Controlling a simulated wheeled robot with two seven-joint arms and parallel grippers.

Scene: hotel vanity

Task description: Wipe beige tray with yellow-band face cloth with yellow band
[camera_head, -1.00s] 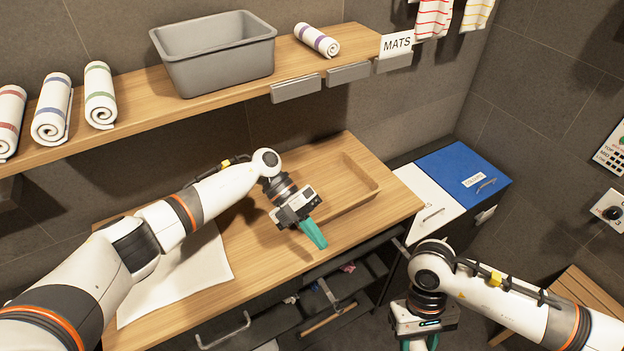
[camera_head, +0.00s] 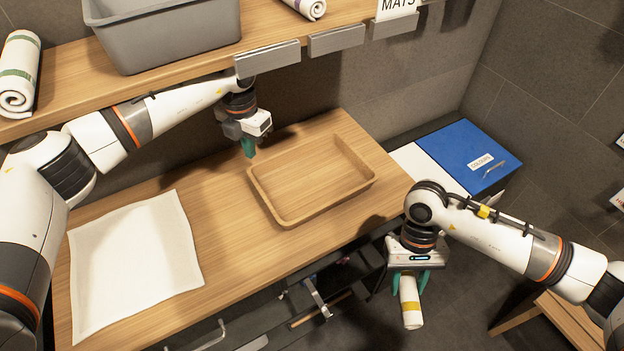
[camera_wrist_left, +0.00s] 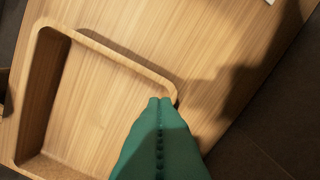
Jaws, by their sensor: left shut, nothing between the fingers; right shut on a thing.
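The beige tray (camera_head: 312,187) lies on the wooden counter, empty; part of it also shows in the left wrist view (camera_wrist_left: 85,95). My left gripper (camera_head: 249,150) is shut and empty, above the counter at the tray's back left. Its green fingertips (camera_wrist_left: 160,102) are pressed together in the left wrist view and overlap the tray's corner there. My right gripper (camera_head: 409,284) is shut on the rolled white face cloth with a yellow band (camera_head: 410,308). It holds the cloth hanging down in front of the counter, right of the tray.
A white cloth (camera_head: 135,255) lies flat on the counter's left. A shelf (camera_head: 190,75) with a grey bin (camera_head: 165,35) and rolled cloths overhangs the back. Open drawers (camera_head: 320,295) lie below the counter. A blue-lidded bin (camera_head: 460,150) stands at right.

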